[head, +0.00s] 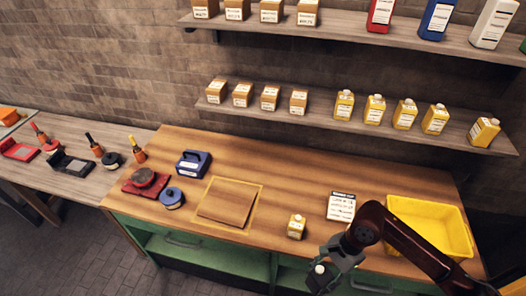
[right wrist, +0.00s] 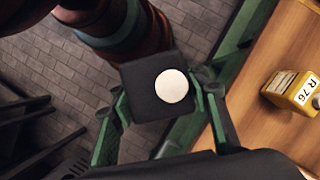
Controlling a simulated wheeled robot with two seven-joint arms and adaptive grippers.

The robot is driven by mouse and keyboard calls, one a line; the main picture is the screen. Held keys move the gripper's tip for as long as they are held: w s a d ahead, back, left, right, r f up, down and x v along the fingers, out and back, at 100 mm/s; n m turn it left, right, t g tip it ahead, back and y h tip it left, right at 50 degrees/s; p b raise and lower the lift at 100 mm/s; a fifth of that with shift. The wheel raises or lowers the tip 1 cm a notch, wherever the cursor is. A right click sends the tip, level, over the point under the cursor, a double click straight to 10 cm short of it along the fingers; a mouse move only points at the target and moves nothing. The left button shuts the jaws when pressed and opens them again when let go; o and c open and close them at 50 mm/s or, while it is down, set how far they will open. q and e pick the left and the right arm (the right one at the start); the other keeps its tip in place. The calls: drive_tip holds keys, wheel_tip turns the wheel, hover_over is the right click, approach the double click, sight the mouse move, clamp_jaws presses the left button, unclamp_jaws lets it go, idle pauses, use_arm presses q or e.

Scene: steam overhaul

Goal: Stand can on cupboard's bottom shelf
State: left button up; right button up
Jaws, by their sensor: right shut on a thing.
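My right gripper (head: 322,277) reaches in from the lower right and is held out over the bench's front edge. In the right wrist view its green fingers (right wrist: 160,110) are shut on a dark, square-topped can (right wrist: 145,98) with a round white cap (right wrist: 172,86). The cap also shows in the head view (head: 320,268); the can's lower part is hidden. The green cupboard (head: 215,258) is under the wooden bench, with handles on its front. Its bottom shelf cannot be made out. My left gripper is not in view.
A small yellow carton (head: 296,228) stands on the bench near the gripper, left of a written card (head: 341,206) and an empty yellow tray (head: 428,225). A framed wooden board (head: 228,203) lies farther left. Wall shelves (head: 350,122) hold boxes and cartons. Floor (head: 95,255) is open at lower left.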

use_arm(q)
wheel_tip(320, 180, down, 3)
drive_tip(key=b, duration=0.2)
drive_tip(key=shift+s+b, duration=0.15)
drive_tip(key=shift+b, duration=0.15)
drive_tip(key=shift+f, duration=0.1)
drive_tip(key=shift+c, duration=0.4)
use_arm(e)
drive_tip(key=w+d+r+n+g+h, duration=0.1)
drive_tip(key=w+d+n+g+h, duration=0.1)
drive_tip(key=w+n, duration=0.8)
drive_tip(key=shift+w+d+r+n+h, duration=0.15)
drive_tip(key=shift+d+r+n+h, duration=0.05)
drive_tip(key=shift+d+n+h, duration=0.8)
